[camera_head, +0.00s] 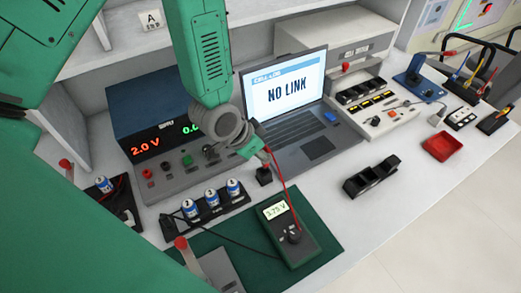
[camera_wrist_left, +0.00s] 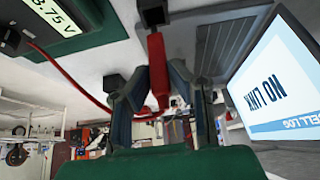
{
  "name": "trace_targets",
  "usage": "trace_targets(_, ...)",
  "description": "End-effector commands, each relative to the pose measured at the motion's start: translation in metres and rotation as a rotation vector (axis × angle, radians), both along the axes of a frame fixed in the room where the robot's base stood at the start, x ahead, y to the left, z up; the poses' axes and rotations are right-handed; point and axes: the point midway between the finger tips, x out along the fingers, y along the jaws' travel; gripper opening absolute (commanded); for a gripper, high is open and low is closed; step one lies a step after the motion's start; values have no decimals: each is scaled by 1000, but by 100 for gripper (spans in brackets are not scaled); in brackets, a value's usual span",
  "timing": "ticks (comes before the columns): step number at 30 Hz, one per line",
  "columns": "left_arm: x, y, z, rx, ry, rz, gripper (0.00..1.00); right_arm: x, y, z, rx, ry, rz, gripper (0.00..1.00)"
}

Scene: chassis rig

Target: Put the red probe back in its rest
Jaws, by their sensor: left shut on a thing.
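My left gripper (camera_head: 262,157) is shut on the red probe (camera_wrist_left: 158,75), in front of the laptop. The probe's red handle lies between the two fingers in the left wrist view. A red lead runs from it to the green multimeter (camera_head: 290,238), which reads 3.75 V. A small black block (camera_head: 264,175), which looks like the probe rest, stands just below the gripper. It also shows in the left wrist view (camera_wrist_left: 153,12), in line with the probe's front end. I cannot tell whether the probe's tip is inside it. My right gripper is not in view.
The laptop (camera_head: 290,120) showing NO LINK stands behind the gripper. A power supply (camera_head: 150,150) and a black holder with several cells (camera_head: 212,203) are at left. A black cradle (camera_head: 371,178) and a red tray (camera_head: 442,147) are at right. The front right bench is clear.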

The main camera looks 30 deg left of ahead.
Motion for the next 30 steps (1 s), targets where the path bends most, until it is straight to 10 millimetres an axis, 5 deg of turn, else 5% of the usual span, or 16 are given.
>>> trace_targets(30,0,-6,-1,3,1,0,0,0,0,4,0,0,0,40)
